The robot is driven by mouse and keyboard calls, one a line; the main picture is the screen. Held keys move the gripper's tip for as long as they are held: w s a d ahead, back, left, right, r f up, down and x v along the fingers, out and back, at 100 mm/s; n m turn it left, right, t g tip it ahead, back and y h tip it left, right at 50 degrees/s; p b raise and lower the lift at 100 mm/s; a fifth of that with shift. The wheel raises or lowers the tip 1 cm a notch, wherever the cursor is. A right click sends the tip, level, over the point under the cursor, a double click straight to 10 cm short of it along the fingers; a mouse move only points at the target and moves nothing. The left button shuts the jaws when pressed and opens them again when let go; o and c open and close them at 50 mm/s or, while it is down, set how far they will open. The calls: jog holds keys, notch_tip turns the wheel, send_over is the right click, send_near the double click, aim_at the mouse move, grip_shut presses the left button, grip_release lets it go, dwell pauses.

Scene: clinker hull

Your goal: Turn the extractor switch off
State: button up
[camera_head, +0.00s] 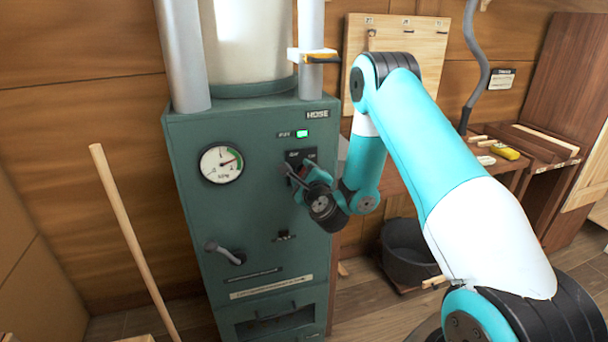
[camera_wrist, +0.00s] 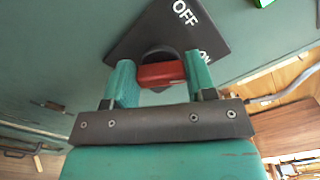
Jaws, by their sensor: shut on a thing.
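The extractor switch is a red handle (camera_wrist: 162,74) on a dark plate (camera_wrist: 150,32) marked OFF and ON. My gripper (camera_wrist: 162,80) is shut on the red handle, one teal finger on each side of it. The handle lies across the picture, with the ON mark close by the right finger and the OFF mark above. In the head view the plate (camera_head: 294,155) is on the front of the green cabinet (camera_head: 260,215), and my gripper (camera_head: 296,180) reaches it from the right, hiding the handle. A green lamp (camera_head: 302,134) above the plate is lit.
The cabinet also bears a round gauge (camera_head: 221,163) and a grey lever (camera_head: 225,253). A wooden pole (camera_head: 135,245) leans at left. A dark bucket (camera_head: 408,250) stands on the floor at right, near a workbench (camera_head: 400,180).

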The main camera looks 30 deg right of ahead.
jog(key=shift+a, duration=0.1)
jog(key=n+p, duration=0.1)
jog(key=n, duration=0.3)
jog(key=n+p, duration=0.1)
jog(key=n, duration=0.2)
jog(key=n+p, duration=0.1)
jog(key=n, duration=0.3)
jog(key=shift+f+n, duration=0.3)
jog(key=shift+f, duration=0.2)
jog(key=o, duration=0.9)
jog(key=shift+o, duration=0.2)
